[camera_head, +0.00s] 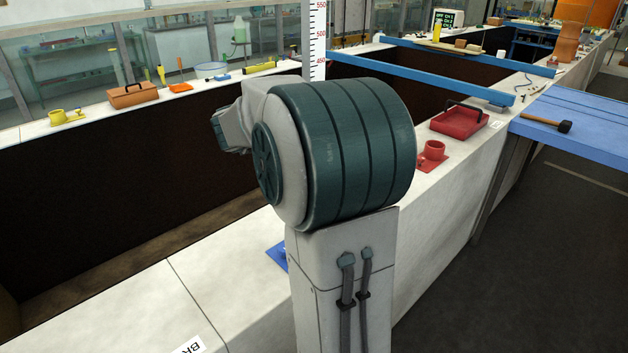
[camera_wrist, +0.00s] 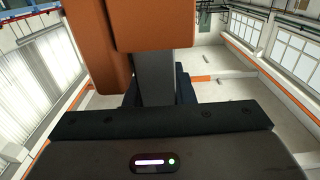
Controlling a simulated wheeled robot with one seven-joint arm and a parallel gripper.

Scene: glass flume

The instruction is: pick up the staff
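The staff (camera_head: 314,42) is a white upright strip with red marks and the numbers 550, 500 and 450. It stands behind my arm in the head view; my large teal and grey arm joint hides its lower part. My gripper's fingers are hidden in the head view. In the wrist view, the dark housing of my gripper (camera_wrist: 160,135) fills the bottom, with orange blocks and a grey bar close above it. I cannot tell whether its fingers are open. The staff is not recognisable in the wrist view.
The pale flume wall tops (camera_head: 140,290) border a deep dark channel. Blue beams (camera_head: 430,80) cross it. A blue table (camera_head: 575,115) holds a mallet (camera_head: 548,123). Floor at right is clear.

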